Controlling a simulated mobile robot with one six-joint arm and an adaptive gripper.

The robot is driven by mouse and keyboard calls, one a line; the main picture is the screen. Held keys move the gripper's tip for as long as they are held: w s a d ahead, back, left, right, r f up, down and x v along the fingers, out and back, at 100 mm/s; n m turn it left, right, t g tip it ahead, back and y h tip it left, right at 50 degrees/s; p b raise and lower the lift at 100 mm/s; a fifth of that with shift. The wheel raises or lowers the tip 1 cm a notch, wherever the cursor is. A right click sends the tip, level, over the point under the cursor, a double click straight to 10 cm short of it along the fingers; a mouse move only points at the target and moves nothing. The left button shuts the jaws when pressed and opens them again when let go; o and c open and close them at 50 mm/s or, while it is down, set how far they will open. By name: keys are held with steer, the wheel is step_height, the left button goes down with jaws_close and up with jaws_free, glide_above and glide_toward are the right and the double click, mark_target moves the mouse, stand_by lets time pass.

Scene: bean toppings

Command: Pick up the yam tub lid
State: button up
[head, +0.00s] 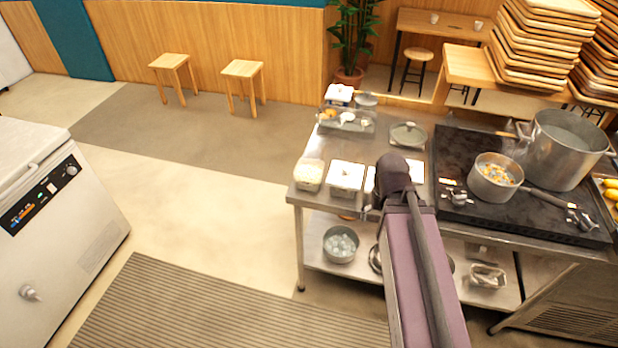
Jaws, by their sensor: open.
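Several tubs stand in a row at the near left of the steel counter. The leftmost tub (308,175) is pale, with whitish contents or a whitish top. Beside it, a square tub (346,179) has a flat white lid on. More white tub tops show on both sides of my arm, one at its right (416,172), mostly hidden. I cannot tell which lid is the yam tub's. My arm reaches over the counter and covers part of the row. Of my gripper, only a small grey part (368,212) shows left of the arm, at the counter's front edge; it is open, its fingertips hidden.
A black stove (530,214) to the right holds a saucepan (495,178) and a large pot (565,148). A bowl (341,244) sits on the lower shelf.

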steer(key=c, duration=0.6)
steer(key=shift+d, duration=0.1)
steer(key=shift+d, duration=0.15)
steer(key=shift+w, duration=0.1)
